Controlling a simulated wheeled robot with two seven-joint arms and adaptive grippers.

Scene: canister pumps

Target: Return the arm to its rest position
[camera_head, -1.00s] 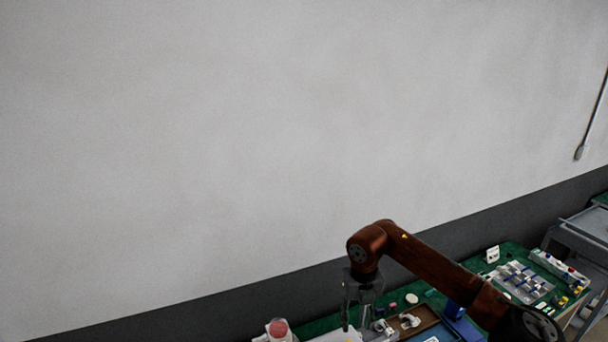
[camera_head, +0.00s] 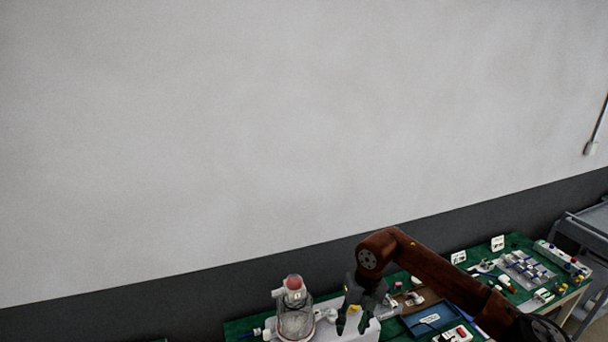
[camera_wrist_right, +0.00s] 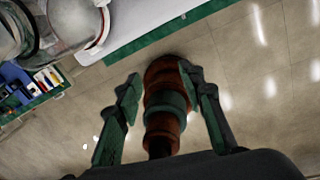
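My right arm comes in from the right in the head view, bent at a brown-red joint, with the right gripper (camera_head: 352,326) hanging fingers down over the table's near part. Its fingers are spread with nothing between them. In the wrist view the right gripper (camera_wrist_right: 160,78) also shows its two fingers well apart. My left gripper is not in view.
A clear canister with a red and white top (camera_head: 295,312) stands left of the gripper, beside a white plate (camera_head: 335,333). A blue tray (camera_head: 428,318) and several small parts lie right on the green table (camera_head: 240,328). Tiled floor (camera_wrist_right: 260,90) is open.

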